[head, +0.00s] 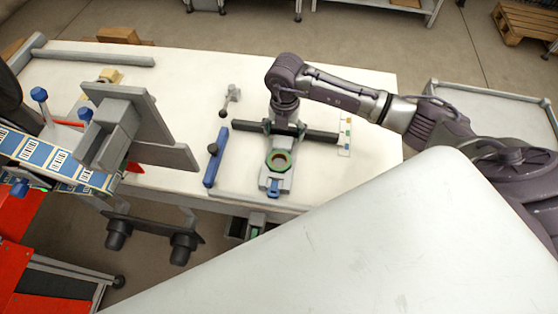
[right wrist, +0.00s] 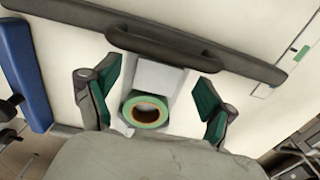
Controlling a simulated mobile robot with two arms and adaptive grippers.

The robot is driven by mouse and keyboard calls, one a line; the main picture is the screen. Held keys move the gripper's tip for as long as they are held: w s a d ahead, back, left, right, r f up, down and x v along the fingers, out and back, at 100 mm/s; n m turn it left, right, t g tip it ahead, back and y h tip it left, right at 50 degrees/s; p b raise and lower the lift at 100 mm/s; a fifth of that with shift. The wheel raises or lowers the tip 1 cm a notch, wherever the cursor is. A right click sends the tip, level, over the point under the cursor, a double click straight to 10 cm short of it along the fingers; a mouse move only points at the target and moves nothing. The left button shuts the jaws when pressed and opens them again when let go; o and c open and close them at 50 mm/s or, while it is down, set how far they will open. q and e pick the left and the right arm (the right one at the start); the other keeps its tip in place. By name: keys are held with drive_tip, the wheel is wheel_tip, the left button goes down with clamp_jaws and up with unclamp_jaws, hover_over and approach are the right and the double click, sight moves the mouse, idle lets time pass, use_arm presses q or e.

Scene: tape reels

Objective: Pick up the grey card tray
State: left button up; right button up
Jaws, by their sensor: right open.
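A light grey tray-like piece (head: 274,176) lies on the white table, with a green-rimmed tape reel (head: 279,161) on it and a blue part at its near end. I take it for the grey card tray, but no cards can be made out. My right gripper (head: 284,129) hangs over its far end, pointing down. In the right wrist view the open gripper (right wrist: 160,74) has one green-padded finger on each side of the grey piece (right wrist: 156,76) and the reel (right wrist: 146,111). A gap shows on both sides. My left gripper is not in view.
A dark bar with a handle (right wrist: 165,40) lies just beyond the grey piece. A blue bar (head: 216,158) lies left of it. A grey machine with a blue label strip (head: 60,163) stands at the left. The table's far middle (head: 200,85) is mostly clear.

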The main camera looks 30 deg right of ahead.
drive_tip(key=shift+f, duration=0.9)
drive_tip(key=shift+c, duration=0.3)
drive_tip(key=c, duration=1.3)
drive_tip(key=shift+w+r, duration=0.1)
drive_tip(key=shift+r, duration=0.1)
